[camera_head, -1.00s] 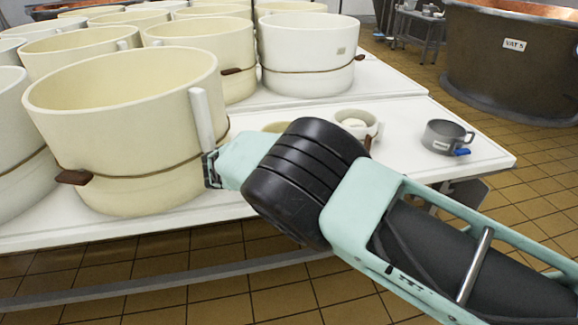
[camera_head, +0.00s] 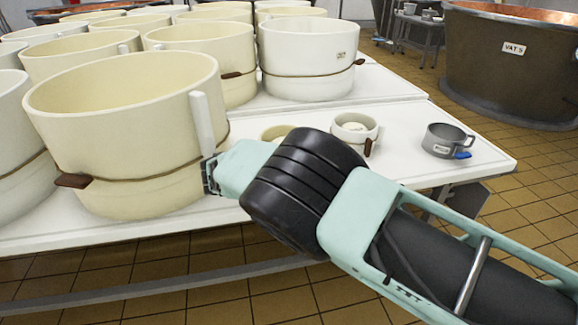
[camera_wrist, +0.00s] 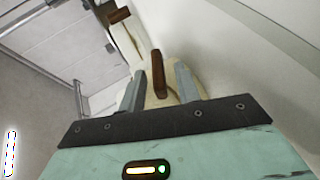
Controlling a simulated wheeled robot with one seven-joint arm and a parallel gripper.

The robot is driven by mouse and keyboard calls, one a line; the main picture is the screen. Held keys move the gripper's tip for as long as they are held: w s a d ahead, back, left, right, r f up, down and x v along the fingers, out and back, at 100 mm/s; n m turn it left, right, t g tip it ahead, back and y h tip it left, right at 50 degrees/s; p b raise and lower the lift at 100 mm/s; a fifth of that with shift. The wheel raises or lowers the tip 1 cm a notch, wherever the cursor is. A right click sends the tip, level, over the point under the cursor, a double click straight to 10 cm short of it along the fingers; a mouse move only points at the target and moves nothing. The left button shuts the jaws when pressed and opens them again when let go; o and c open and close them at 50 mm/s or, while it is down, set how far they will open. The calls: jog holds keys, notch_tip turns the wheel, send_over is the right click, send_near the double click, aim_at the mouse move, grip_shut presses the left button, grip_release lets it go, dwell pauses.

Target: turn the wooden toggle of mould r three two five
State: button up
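In the wrist view, a brown wooden toggle (camera_wrist: 159,82) stands between the two grey fingers of my gripper (camera_wrist: 160,68). The fingers are apart, with visible gaps on both sides of the toggle. Pale cream material lies behind it. In the head view, my gripper (camera_head: 211,175) is at the lower right side of the large front cream mould (camera_head: 125,130), just below its white upright tab (camera_head: 202,122). The toggle between the fingers is hidden there. Another toggle (camera_head: 72,180) sticks out at this mould's left. I cannot read any mould number r325.
Several cream moulds stand behind and left, one labelled (camera_head: 308,55). A small mould (camera_head: 353,130) with a brown toggle and a grey mug (camera_head: 445,142) with a blue part stand on the white table (camera_head: 400,175). A copper vat (camera_head: 510,65) stands at back right.

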jog(key=p+v, duration=0.2)
jog(key=v, duration=1.5)
jog(key=shift+a, duration=0.15)
